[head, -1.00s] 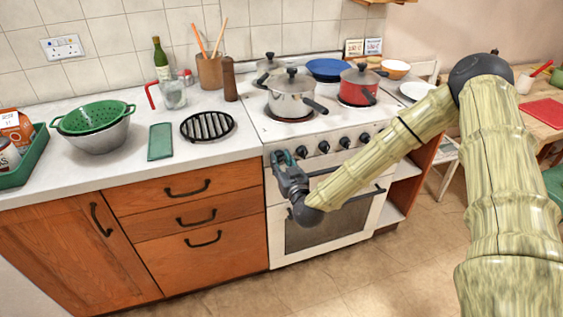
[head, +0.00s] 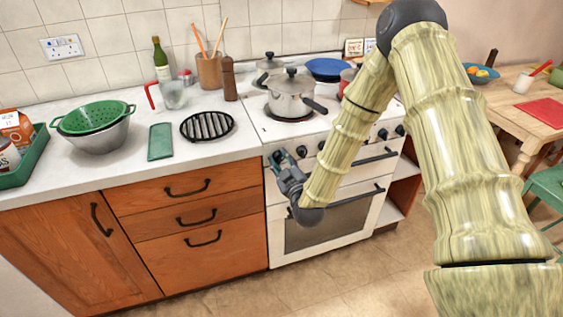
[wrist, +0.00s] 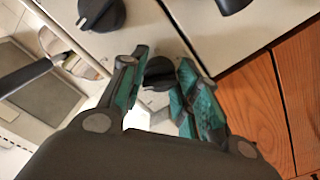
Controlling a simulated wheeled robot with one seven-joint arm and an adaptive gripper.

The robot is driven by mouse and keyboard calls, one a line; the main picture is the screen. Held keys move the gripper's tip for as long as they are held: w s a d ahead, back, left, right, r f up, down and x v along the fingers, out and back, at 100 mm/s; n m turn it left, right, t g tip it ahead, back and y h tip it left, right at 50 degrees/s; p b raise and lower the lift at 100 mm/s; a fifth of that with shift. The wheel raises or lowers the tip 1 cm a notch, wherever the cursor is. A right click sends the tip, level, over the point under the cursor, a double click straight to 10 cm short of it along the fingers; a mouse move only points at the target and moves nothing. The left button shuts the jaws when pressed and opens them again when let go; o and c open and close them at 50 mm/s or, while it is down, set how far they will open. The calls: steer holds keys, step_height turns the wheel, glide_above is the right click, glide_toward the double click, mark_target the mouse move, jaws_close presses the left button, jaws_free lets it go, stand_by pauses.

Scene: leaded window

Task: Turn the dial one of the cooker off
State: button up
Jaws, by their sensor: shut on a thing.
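The white cooker (head: 262,118) has a row of black dials along its front panel. My gripper (head: 280,159) is at the left end of this row, in front of the leftmost dial. In the wrist view the teal-padded fingers of my gripper (wrist: 160,88) are closed around that black dial (wrist: 157,76), one finger on each side. The fingers partly cover it, and its pointer setting cannot be read. A neighbouring dial (wrist: 101,14) is clear of the fingers. In the head view my arm hides some of the middle dials.
A steel pot (head: 291,97) with a black handle stands on the hob above the dials. A red pot (head: 346,78) is mostly behind my arm. The oven door handle (head: 366,194) is below. Wooden drawers (head: 185,190) adjoin the cooker at left. A table (head: 510,105) stands at right.

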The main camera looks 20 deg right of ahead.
steer(key=shift+n+b, duration=0.55)
steer(key=shift+n, duration=2.05)
steer(key=o, duration=1)
steer(key=s, duration=1.2)
steer(key=shift+d, duration=0.2)
